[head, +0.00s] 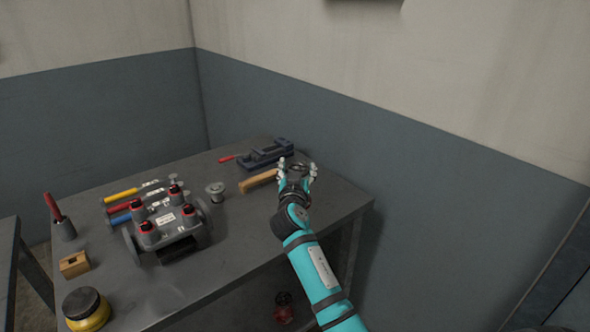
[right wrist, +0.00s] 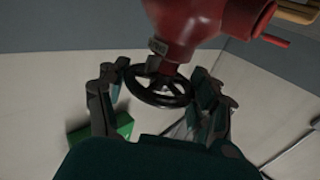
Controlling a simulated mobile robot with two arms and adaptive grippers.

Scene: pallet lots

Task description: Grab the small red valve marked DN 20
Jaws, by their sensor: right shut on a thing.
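My right gripper (head: 297,169) is over the far right part of the grey table. Its fingers are closed around the black handwheel (right wrist: 160,88) of a red valve. In the right wrist view, the valve's red body (right wrist: 190,22) fills the top middle, with a small tag (right wrist: 158,46) near its neck. I cannot read the lettering on the tag. In the head view the gripper hides the red body, and only part of a dark ring shows between the fingers. My left gripper is not in view.
A wooden-handled piece (head: 258,181) lies just left of the gripper, with a blue vise (head: 262,154) behind it. A grey fixture with red-topped parts (head: 168,232) stands at left. A yellow pot (head: 87,309) is at the front left. The table's right front is clear.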

